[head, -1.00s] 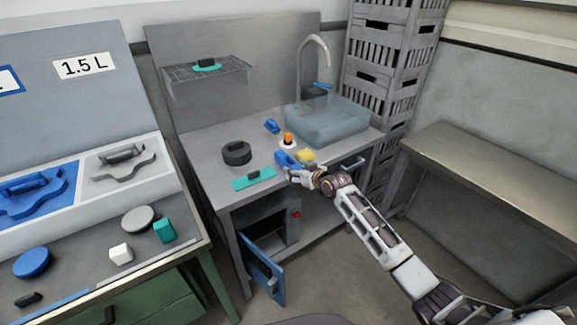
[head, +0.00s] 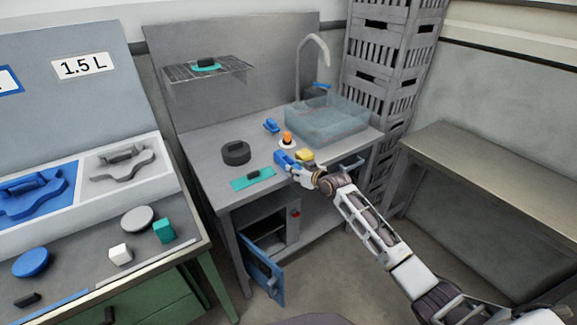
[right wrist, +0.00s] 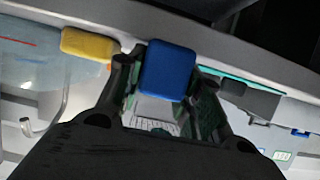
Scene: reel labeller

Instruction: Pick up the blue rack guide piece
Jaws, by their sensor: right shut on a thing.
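A blue block-like piece, which I take to be the rack guide piece (head: 284,160), is at the front of the sink bench in the head view. My right gripper (head: 292,167) is shut on it. In the right wrist view the blue piece (right wrist: 168,70) sits between the two dark fingers of my right gripper (right wrist: 164,88). Part of it is hidden by the gripper. I cannot tell clearly whether it is clear of the bench top. A smaller blue piece (head: 271,125) stands farther back on the bench. My left gripper is not in view.
A yellow sponge-like block (head: 305,155) lies close beside the right gripper. An orange-topped item (head: 288,139), a dark round item (head: 236,153), a teal plate (head: 240,183) and the clear basin (head: 335,125) surround it. A blue cabinet door (head: 262,270) hangs open below.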

